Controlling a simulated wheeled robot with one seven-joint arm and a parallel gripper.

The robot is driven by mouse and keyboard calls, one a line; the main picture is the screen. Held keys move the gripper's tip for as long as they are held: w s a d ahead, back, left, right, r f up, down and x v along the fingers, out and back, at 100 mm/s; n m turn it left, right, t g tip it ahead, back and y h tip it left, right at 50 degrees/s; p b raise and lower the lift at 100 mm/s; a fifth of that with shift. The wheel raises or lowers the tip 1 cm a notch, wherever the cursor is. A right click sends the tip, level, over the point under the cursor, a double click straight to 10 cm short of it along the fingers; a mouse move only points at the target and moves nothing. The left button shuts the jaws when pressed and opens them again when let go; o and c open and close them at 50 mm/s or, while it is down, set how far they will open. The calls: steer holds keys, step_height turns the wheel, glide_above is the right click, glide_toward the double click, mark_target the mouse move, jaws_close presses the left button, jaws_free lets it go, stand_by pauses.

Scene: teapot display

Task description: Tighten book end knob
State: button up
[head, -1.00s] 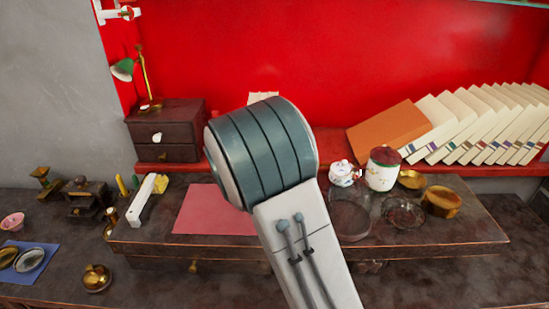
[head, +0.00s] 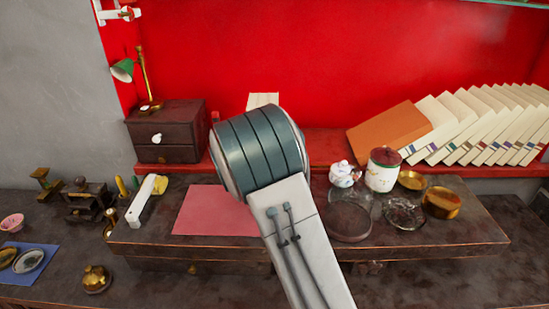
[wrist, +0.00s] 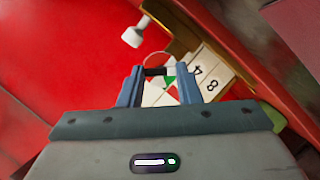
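No book end or its knob can be picked out for certain. In the wrist view, a small white knob-like piece on a short stem (wrist: 134,36) stands out from the red surface, up and left of my gripper (wrist: 160,70). My gripper's two blue fingers are apart, with no object clearly held between them. Beyond them are white tiles (wrist: 205,75) with black numbers in a brown frame. In the head view my arm hides the gripper. A white bracket with a round knob (head: 125,13) is on the wall at upper left.
A row of leaning books (head: 470,128) fills the shelf's right. A white teapot (head: 343,174), a lidded jar (head: 383,172) and dishes sit on the dark table (head: 455,235). A pink mat (head: 212,212) lies left of my arm.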

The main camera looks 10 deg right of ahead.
steer(key=m+y+b, duration=0.2)
steer(key=m, duration=0.1)
steer(key=shift+d+f+b, duration=0.1)
steer(key=shift+d+b, duration=0.1)
steer(key=shift+b, duration=0.2)
steer(key=shift+s+d+m+y+b, duration=0.1)
steer(key=shift+m+y+b, duration=0.4)
steer(key=shift+m+b, duration=0.5)
steer(key=shift+y+b, duration=0.3)
steer(key=shift+b, duration=0.55)
steer(key=shift+r+m, duration=0.2)
steer(key=shift+m, duration=0.1)
steer(key=o, duration=1)
